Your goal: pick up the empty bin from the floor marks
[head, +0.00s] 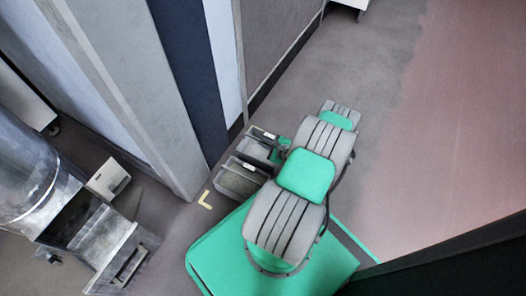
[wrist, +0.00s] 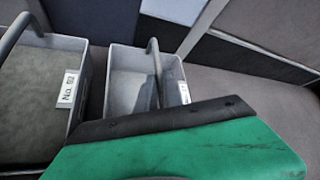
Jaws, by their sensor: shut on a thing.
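The empty bin (wrist: 128,70) is a grey open box with an arched handle and a white label, in the upper middle of the wrist view. Its inside looks bare. In the head view it is the farther bin (head: 256,149), partly covered by my arm. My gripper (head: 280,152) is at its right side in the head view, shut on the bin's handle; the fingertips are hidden. In the wrist view the green and black gripper body (wrist: 165,121) covers the handle's lower end. A yellow corner floor mark (head: 205,201) lies left of the bins. I cannot tell whether the bin touches the floor.
A second grey bin (head: 238,181), holding grey material, stands close beside the empty one; it also shows at left in the wrist view (wrist: 80,105). Wall panels (head: 190,70) rise behind them. A metal machine (head: 100,240) stands at left. Open floor (head: 380,90) lies right.

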